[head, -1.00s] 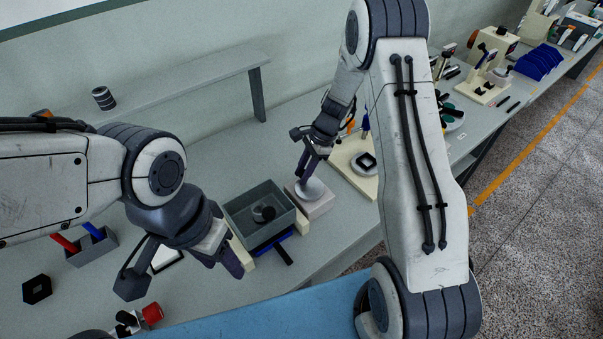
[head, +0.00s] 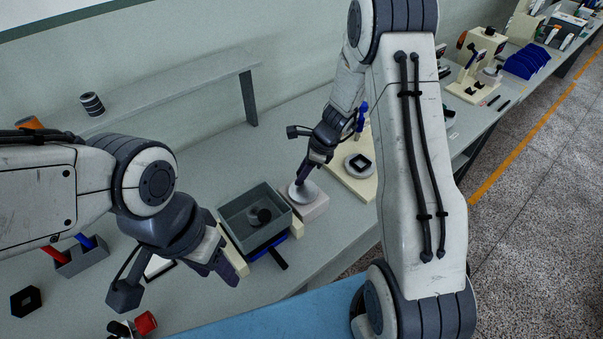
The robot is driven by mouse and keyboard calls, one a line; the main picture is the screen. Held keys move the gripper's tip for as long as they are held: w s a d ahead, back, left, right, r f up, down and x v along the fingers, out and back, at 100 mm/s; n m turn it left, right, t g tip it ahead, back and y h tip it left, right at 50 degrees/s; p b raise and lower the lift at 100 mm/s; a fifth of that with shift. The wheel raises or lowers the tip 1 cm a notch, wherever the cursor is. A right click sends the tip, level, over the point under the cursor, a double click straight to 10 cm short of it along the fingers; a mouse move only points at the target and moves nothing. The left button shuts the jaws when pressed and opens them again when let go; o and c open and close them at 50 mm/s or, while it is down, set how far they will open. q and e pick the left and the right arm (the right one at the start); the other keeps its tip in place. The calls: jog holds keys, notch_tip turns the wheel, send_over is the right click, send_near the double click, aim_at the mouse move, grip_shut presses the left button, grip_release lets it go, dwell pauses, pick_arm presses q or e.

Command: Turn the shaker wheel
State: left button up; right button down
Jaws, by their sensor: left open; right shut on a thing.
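A pale round wheel (head: 303,194) sits on a light block (head: 319,205) just right of an open grey box (head: 235,215). My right gripper (head: 302,180) comes down from above and is shut on the wheel's upper part; the fingers hide the exact contact. The grey box holds a dark round piece (head: 262,216) and stands between cream blocks, with blue below its front side. My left gripper (head: 226,271) is open and empty at the front left of the box, apart from the wheel.
A black handle (head: 278,259) sticks out in front of the box. A cream board (head: 352,183) with a grey disc and blue-handled part stands behind the wheel. A grey holder (head: 82,261) with red and blue handles is at left. The bench's rear middle is clear.

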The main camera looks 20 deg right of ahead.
jog(key=shift+w, duration=0.1)
jog(key=c, duration=0.6)
grip_release()
jog(key=v, duration=1)
jog(key=shift+d+r, duration=0.1)
jog(key=shift+r, duration=0.1)
